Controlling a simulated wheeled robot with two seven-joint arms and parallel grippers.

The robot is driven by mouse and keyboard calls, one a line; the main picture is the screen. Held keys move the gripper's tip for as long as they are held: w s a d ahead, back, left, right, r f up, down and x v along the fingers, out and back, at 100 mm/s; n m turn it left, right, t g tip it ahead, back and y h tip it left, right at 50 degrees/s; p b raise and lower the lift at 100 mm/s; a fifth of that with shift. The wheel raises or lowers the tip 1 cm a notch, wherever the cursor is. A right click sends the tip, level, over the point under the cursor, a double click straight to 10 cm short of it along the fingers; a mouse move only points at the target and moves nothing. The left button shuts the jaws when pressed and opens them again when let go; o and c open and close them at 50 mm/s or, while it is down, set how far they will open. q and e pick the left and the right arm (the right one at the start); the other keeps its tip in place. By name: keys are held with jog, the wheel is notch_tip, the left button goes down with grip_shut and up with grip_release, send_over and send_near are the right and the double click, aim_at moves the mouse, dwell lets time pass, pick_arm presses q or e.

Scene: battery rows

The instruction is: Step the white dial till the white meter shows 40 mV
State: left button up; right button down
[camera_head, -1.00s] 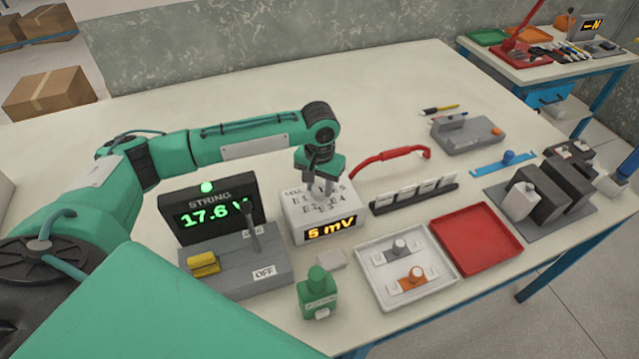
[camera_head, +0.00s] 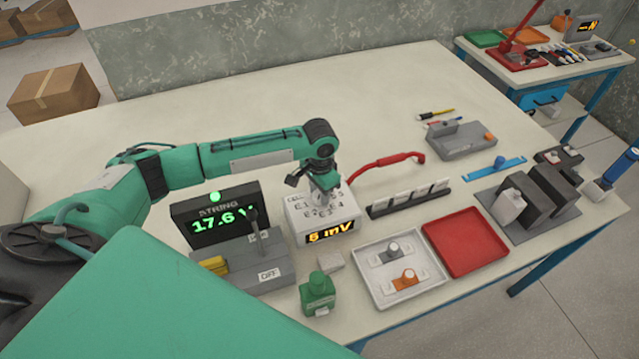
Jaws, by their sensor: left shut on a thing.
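The white meter (camera_head: 322,232) is a box near the table's middle, and its amber display (camera_head: 331,233) reads 5 mV. Its top carries printed cell numbers around the dial's place. My left gripper (camera_head: 325,193) points down at the top of this box and is shut on the white dial, which the fingers mostly hide. I cannot tell which number the dial points to. My right gripper is not in view.
Left of the meter stand a black STRING display (camera_head: 216,213) reading about 17.6 V and a grey lever base (camera_head: 262,270).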

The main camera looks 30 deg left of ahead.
pick_arm(q)
jog(key=shift+r+m+p, duration=0.2)
jog(key=shift+m+p, duration=0.5)
jog(key=shift+m, duration=0.2)
jog(key=shift+f+m+p, duration=0.1)
jog(key=shift+m+p, duration=0.2)
jog(key=shift+m, duration=0.2)
jog(key=o, duration=1)
notch_tip(320, 180, up, 14)
jog(key=b, duration=0.3)
jog(key=shift+f, duration=0.2)
